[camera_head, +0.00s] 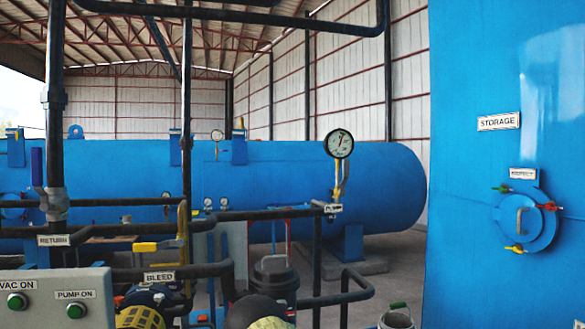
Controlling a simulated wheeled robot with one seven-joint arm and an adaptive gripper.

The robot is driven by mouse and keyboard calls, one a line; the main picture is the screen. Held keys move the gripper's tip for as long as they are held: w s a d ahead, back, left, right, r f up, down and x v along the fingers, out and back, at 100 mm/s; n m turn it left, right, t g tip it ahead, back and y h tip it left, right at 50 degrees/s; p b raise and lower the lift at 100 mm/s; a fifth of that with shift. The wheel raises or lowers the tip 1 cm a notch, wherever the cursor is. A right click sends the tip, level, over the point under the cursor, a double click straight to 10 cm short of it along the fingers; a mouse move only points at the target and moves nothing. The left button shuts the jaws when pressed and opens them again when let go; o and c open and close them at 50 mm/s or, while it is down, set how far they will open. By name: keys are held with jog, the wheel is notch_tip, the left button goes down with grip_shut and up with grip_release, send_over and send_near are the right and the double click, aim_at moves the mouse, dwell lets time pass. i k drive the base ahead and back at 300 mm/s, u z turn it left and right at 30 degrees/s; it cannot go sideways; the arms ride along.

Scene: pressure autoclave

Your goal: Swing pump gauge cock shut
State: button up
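The pump gauge (340,143) is a round white dial with a dark rim, standing on a thin stem right of the middle. Below it, on the stem, is the gauge cock with a yellow handle (345,172). The handle looks roughly upright, close along the stem; its exact angle is too small to tell. A small label reading PUMP (333,209) sits at the foot of the stem, on the dark pipe. My gripper is not in view.
Dark pipes cross the front, with a yellow-handled BLEED valve (145,246) and a blue-handled RETURN valve (37,166). A control box (60,300) stands lower left. A blue STORAGE tank (470,220) fills the right. A big blue vessel (270,180) lies behind the gauge.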

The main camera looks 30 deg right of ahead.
aim_at(346, 162)
jog(key=z, duration=0.05)
jog(key=i, duration=0.7)
jog(key=z, duration=0.95)
jog(key=i, duration=0.55)
jog(key=z, duration=0.65)
